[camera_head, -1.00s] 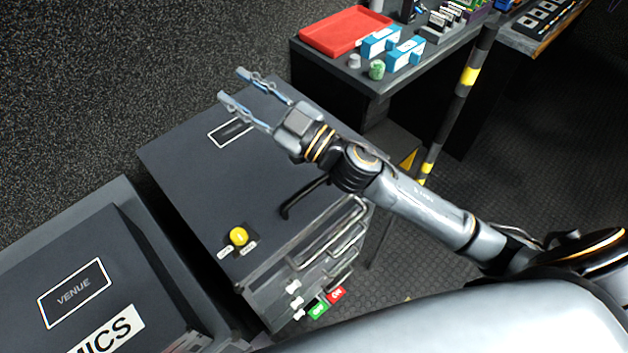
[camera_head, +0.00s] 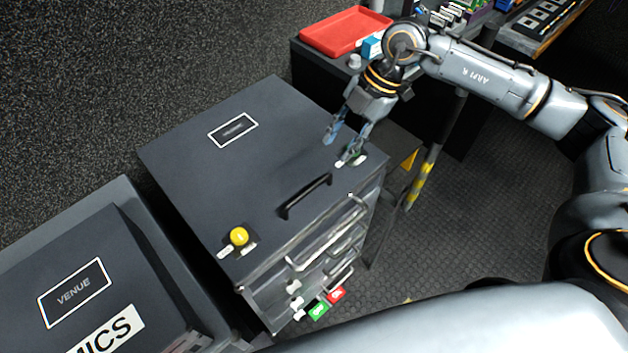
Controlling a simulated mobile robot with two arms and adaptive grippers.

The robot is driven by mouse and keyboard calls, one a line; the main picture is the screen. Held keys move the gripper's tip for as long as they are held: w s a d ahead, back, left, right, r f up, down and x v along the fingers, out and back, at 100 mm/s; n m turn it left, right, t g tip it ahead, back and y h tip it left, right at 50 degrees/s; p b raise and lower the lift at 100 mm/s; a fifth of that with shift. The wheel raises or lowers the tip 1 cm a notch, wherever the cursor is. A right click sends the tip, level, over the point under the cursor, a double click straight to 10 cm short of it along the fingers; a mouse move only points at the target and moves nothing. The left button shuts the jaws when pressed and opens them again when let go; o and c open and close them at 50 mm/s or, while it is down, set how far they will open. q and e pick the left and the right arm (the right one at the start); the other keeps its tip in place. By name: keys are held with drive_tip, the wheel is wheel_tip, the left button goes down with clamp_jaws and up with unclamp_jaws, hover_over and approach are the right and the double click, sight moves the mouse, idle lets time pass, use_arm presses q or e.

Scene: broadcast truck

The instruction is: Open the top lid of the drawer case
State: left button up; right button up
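The drawer case (camera_head: 200,175) is a dark grey box in the middle of the head view, its flat top lid (camera_head: 255,155) closed. A black bar handle (camera_head: 305,197) lies on the lid near its front edge. A yellow round button (camera_head: 239,236) sits on the lid's near left corner. My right gripper (camera_head: 343,150) is open and empty, fingers pointing down over the lid's right corner, up and to the right of the handle and apart from it. A small pale thing by the fingertips is partly hidden. My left gripper is not in view.
A dark case marked VENUE (camera_head: 115,250) stands close on the left. A table with a red tray (camera_head: 345,32) is behind my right arm. A yellow-black pole (camera_head: 422,180) stands right of the drawer case. Drawer pulls (camera_head: 328,236) stick out at the front.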

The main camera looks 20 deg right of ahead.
sight(310, 188)
drive_tip(key=p+x, duration=0.2)
drive_tip(key=x, duration=1.1)
drive_tip(key=shift+a+f, duration=0.1)
drive_tip(key=shift+a, duration=0.05)
clamp_jaws()
